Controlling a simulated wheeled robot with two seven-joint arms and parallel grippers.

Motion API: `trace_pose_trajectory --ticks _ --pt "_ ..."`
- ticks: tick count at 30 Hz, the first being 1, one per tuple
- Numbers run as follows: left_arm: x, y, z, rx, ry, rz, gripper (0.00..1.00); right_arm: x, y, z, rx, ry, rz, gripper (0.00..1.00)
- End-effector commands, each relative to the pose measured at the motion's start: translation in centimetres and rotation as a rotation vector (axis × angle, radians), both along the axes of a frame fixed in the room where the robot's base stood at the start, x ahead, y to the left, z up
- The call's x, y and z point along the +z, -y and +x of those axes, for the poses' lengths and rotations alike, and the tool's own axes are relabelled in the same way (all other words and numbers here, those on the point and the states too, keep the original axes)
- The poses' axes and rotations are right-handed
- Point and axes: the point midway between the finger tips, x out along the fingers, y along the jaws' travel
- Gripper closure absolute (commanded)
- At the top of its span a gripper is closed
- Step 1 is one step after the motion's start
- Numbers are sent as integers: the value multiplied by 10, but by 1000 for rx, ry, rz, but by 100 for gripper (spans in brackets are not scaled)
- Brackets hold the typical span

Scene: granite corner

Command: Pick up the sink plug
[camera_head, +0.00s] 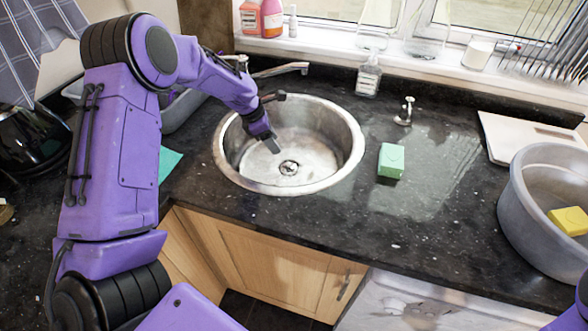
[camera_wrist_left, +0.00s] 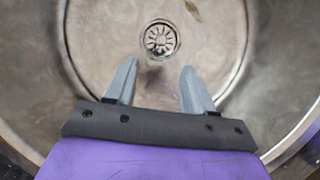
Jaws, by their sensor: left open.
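A round slotted metal piece, which looks like the sink plug (camera_head: 289,167), sits in the drain at the bottom of the round steel sink (camera_head: 330,125). It also shows at the top middle of the left wrist view (camera_wrist_left: 160,38). I cannot tell whether it is a loose plug or a fixed strainer. My left gripper (camera_head: 273,146) reaches down into the sink. In the left wrist view its two grey fingers (camera_wrist_left: 160,70) are apart with nothing between them, and the plug lies beyond their tips. My right gripper is out of view.
A tap (camera_head: 281,70) stands behind the sink. A green block (camera_head: 391,160) and a small metal fitting (camera_head: 404,112) are to its right. A soap bottle (camera_head: 368,76) stands behind. A grey tub (camera_head: 520,205) holds a yellow block (camera_head: 569,220). The sink's curved wall surrounds the gripper.

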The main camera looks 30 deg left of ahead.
Motion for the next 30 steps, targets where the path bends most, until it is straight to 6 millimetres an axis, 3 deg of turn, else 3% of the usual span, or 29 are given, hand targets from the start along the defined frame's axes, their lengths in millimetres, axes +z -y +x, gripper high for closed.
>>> trace_pose_trajectory --ticks 18,27,30 --pt "-90 32 26 -7 -2 0 47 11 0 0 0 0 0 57" --pt "-99 34 29 -6 0 0 47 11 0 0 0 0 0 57" --pt "-99 34 29 -6 0 0 80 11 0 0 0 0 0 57"
